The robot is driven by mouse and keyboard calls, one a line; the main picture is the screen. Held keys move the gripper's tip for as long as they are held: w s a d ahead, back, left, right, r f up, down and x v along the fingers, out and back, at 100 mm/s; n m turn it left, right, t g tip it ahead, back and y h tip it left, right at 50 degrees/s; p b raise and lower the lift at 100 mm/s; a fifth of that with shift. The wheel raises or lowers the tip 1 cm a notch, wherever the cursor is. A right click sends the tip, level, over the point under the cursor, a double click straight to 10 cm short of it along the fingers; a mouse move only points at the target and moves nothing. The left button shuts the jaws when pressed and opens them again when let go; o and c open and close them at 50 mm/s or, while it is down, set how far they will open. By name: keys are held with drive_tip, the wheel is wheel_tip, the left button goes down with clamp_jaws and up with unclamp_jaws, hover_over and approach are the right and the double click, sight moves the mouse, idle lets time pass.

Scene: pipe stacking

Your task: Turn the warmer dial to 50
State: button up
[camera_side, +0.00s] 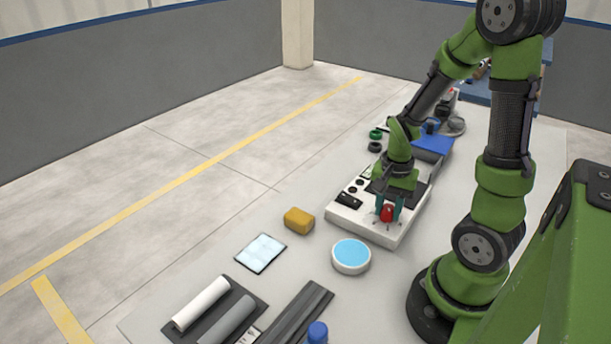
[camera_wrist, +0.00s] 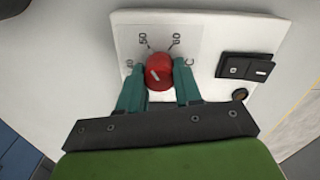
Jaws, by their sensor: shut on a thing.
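The red warmer dial (camera_wrist: 159,71) sits on the white panel of the warmer (camera_wrist: 122,22); in the side view the dial (camera_side: 387,213) is at the near end of the warmer (camera_side: 345,217). My gripper (camera_wrist: 160,85) is over the panel, its two teal fingers closed on either side of the dial. The printed scale around the dial shows 50 and 60 on its far side, with a partly hidden number at left and a C at right. A short white mark on the dial's face lies left of centre, slanting towards upper left; its exact reading is hard to tell.
A black rocker switch (camera_wrist: 247,67) and a dark round button (camera_wrist: 240,95) are right of the dial. In the side view, a yellow block (camera_side: 299,219), a round blue-topped dish (camera_side: 351,255) and a tablet-like pad (camera_side: 261,253) lie nearby, with bare table between them.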

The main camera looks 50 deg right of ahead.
sight(386, 205)
drive_tip(key=shift+w+d, duration=0.1)
drive_tip(key=o, duration=1)
drive_tip(key=shift+o, duration=0.2)
wheel_tip(386, 205, up, 17)
drive_tip(key=w+a+r+n+t+y, duration=0.2)
drive_tip(key=a+n+t, duration=0.5)
drive_tip(key=a+n, duration=0.4)
drive_tip(key=w+a+r, duration=0.1)
drive_tip(key=a, duration=0.5)
drive_tip(key=shift+r+n, duration=0.15)
drive_tip(key=shift+n, duration=0.25)
